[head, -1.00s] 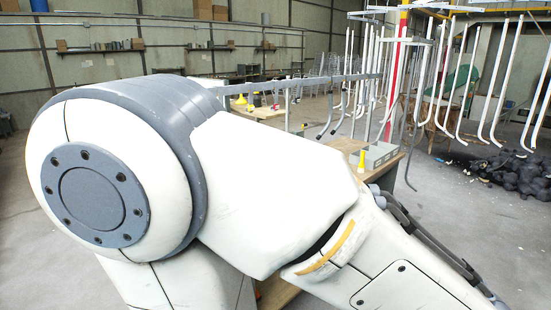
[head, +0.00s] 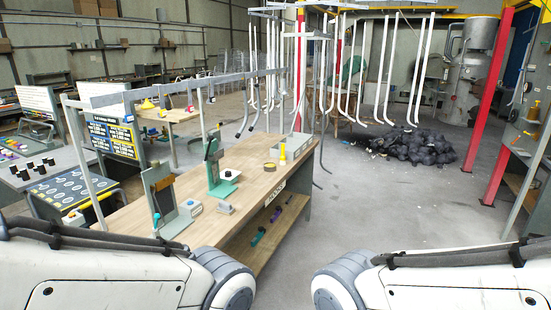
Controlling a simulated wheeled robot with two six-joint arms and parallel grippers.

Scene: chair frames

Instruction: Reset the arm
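My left arm comes in at the lower left and my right arm at the lower right. Both show white and grey links with black cables along the top. They lie low and apart, with bare floor between them. Neither gripper is in the picture, so their fingers cannot be seen.
A wooden workbench (head: 238,200) with small fixtures and a green stand (head: 215,170) is ahead, left of centre. White chair frames (head: 388,70) hang behind it. A dark heap (head: 412,145) lies on the floor. Red posts (head: 487,105) stand at right. Grey floor (head: 390,200) is open at centre right.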

